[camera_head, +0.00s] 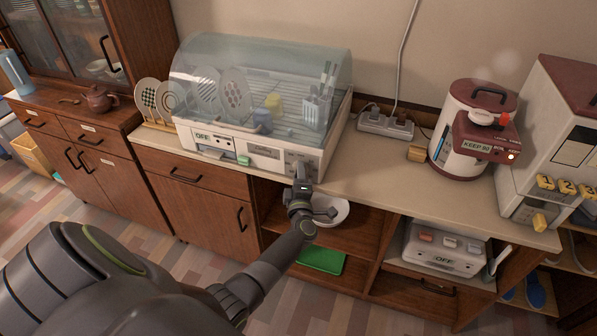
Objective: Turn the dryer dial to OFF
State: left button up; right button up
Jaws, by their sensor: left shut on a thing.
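The dish dryer (265,156) stands on the counter, with a clear lid over plates, cups and a cutlery holder. My left gripper (300,180) is at the right end of that panel, shut on the dryer dial. The dial itself is hidden by the gripper, so I cannot tell which mark it points to. My right gripper is not in view.
A power strip (385,125) and a red-and-white water boiler (474,130) stand on the counter to the right, with a rice dispenser (550,140) beyond. A white bowl (338,212) sits on the shelf under my gripper. The counter's front edge runs just below the dryer.

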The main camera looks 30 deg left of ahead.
pick_arm(q)
jog(key=shift+n+g+p, duration=0.3)
jog(key=shift+n+p, duration=0.35)
jog(key=shift+n, duration=0.35)
jog(key=shift+h, duration=0.3)
jog(key=o, duration=1)
jog(key=b+v, duration=0.1)
jog(key=v, duration=1.6)
jog(key=shift+s+d+b, duration=0.15)
jog(key=shift+d+b, duration=0.05)
jog(key=shift+b, duration=0.1)
